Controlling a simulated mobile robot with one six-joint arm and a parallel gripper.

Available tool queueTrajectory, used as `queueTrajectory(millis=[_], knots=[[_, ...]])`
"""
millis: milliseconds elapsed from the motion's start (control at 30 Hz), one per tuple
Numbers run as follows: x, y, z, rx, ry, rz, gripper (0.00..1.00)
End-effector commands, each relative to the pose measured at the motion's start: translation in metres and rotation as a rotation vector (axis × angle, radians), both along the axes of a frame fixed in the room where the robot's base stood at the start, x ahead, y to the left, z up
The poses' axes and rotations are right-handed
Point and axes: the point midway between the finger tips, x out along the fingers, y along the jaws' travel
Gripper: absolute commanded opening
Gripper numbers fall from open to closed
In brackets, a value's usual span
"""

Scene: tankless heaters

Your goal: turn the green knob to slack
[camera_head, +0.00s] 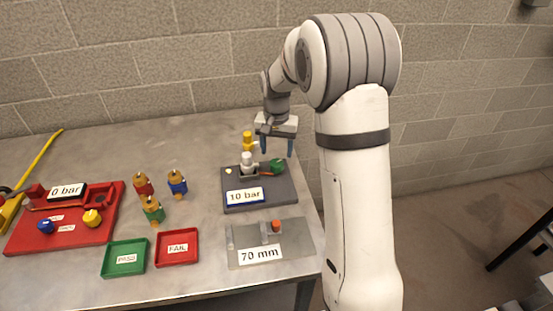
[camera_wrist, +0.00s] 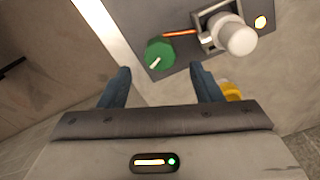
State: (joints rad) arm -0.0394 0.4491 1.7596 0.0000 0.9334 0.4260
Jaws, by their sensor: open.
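The green knob (camera_head: 278,165) sits on the right part of a dark grey block with a "10 bar" label (camera_head: 245,196). In the wrist view the green knob (camera_wrist: 159,54) is round with a pale pointer line, which runs down and to the left there. An orange strip (camera_wrist: 180,32) lies beside it. My gripper (camera_head: 277,150) is above the back of the block, open and empty. In the wrist view its two blue fingers (camera_wrist: 160,88) are apart, and the knob appears beyond the gap between them, not gripped.
A white cylinder fitting (camera_head: 247,160) stands left of the knob, and a yellow-topped piece (camera_head: 248,141) stands behind the block. A grey "70 mm" plate (camera_head: 300,240) lies in front. Several coloured fittings, green and red trays (camera_head: 197,260) and a red "0 bar" board (camera_head: 75,240) are left.

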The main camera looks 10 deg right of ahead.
Motion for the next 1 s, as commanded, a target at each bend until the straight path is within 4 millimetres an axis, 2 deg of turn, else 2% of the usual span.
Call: queueTrajectory(millis=[100, 300, 433, 667, 1000], knots=[[-0.001, 0.0, -0.021, 0.0, 0.005, 0.0, 0.59], [-0.001, 0.0, -0.045, 0.0, 0.002, 0.0, 0.59], [-0.001, 0.0, -0.051, 0.0, 0.001, 0.001, 0.59], [0.0, 0.0, -0.052, 0.0, 0.0, 0.001, 0.59], [0.0, 0.0, -0.052, 0.0, -0.001, 0.001, 0.32]])
